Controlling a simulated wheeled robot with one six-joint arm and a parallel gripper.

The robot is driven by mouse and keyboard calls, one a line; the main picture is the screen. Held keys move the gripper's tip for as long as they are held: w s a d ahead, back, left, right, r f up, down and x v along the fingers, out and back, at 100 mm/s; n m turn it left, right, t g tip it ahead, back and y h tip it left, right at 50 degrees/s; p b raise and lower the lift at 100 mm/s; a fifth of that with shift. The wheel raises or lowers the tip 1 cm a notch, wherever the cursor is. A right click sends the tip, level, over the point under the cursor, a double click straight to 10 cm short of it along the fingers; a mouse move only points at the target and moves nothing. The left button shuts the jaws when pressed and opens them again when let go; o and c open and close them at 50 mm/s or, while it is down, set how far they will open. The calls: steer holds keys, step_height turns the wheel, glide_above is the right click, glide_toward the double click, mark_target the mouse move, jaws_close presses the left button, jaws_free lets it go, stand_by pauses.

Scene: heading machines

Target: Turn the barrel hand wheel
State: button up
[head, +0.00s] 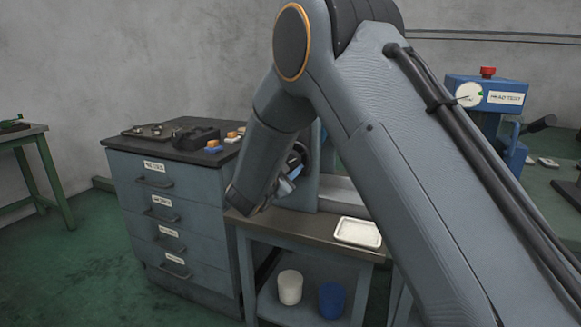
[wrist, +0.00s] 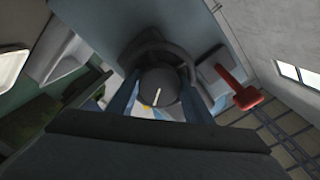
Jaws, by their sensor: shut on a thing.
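The barrel hand wheel (wrist: 150,50) is dark and round, on a blue-grey machine face at the top centre of the wrist view. A dark round knob with a pale line (wrist: 158,88) is in front of it; I cannot tell if this is its hub or its handle. My gripper (wrist: 160,95) has one blue finger on each side of the knob and is shut on it. In the head view, part of the dark wheel (head: 300,156) shows behind my gripper (head: 288,186); my arm hides most of the machine.
A red-ended lever (wrist: 247,97) sticks out right of the wheel. A white tray (head: 358,233) lies on the bench (head: 285,225). A drawer cabinet (head: 170,205) with small parts on top stands left. A blue tester (head: 487,95) stands at right.

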steer(key=m+b, duration=0.5)
steer(key=m, duration=0.1)
steer(key=shift+f, duration=0.2)
steer(key=m+b, duration=0.5)
steer(key=b, duration=0.1)
steer(key=shift+m+y, duration=0.3)
steer(key=shift+m, duration=0.1)
steer(key=m+b, duration=0.6)
steer(key=b, duration=0.2)
steer(key=shift+f+b, duration=0.15)
steer(key=shift+b, duration=0.25)
steer(key=m+b, duration=0.3)
steer(key=b, duration=0.2)
steer(key=m+b, duration=0.2)
steer(key=b, duration=0.1)
steer(key=shift+m, duration=0.3)
steer(key=shift+b, duration=0.4)
steer(key=shift+r, duration=0.2)
steer(key=o, duration=1)
steer(key=shift+o, duration=0.2)
